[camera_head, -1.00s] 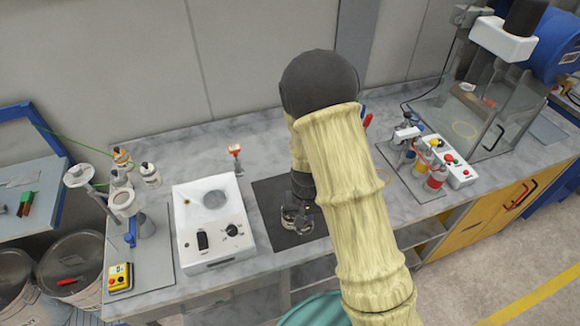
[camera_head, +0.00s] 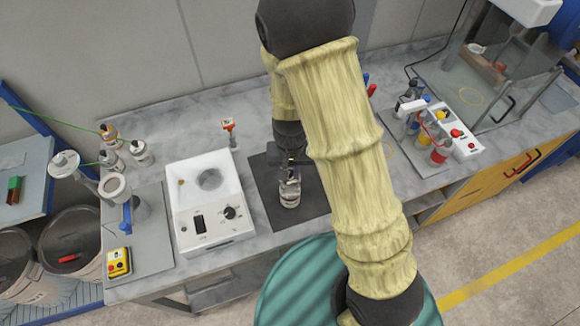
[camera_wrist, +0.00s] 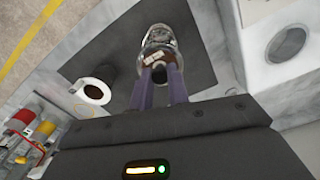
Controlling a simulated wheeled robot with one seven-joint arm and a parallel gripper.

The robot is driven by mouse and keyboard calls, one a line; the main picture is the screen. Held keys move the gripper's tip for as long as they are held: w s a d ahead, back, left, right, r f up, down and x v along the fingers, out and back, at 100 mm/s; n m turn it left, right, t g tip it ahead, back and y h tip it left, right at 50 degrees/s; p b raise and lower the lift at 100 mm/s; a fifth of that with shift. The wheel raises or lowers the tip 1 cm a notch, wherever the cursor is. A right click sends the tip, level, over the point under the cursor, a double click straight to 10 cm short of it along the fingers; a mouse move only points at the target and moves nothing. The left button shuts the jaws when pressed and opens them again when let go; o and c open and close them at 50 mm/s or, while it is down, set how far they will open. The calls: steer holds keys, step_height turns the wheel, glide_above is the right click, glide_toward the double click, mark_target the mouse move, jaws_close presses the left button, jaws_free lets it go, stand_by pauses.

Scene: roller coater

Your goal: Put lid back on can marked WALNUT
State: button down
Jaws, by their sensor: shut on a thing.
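My gripper (camera_head: 289,168) is low over the dark mat (camera_head: 268,200), beside the white box. In the wrist view my two fingers (camera_wrist: 163,78) are shut on a small dark piece, which looks like the knob of a lid (camera_wrist: 161,72). Just beyond the fingertips is a shiny round can (camera_wrist: 158,40) with a small label; it also shows in the head view (camera_head: 289,193). I cannot tell whether the lid touches it. An open can (camera_wrist: 92,92) with a white rim and dark brown inside stands apart, to the left in the wrist view; my arm hides it in the head view. No lettering is readable.
A white box with a dial (camera_head: 215,212) stands left of the mat. Several small bottles (camera_head: 125,150) and a stand (camera_head: 117,187) are further left. A rack with red and yellow items (camera_head: 432,140) is at right. The bench's front edge is close to the mat.

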mark_target(290, 182)
steer(key=shift+f+b, duration=2.8)
steer(key=shift+f, duration=0.4)
steer(key=shift+f, duration=0.15)
stand_by(0.4)
steer(key=c, duration=0.8)
jaws_free()
steer(key=shift+r+p, duration=3.35)
steer(key=shift+r, duration=0.2)
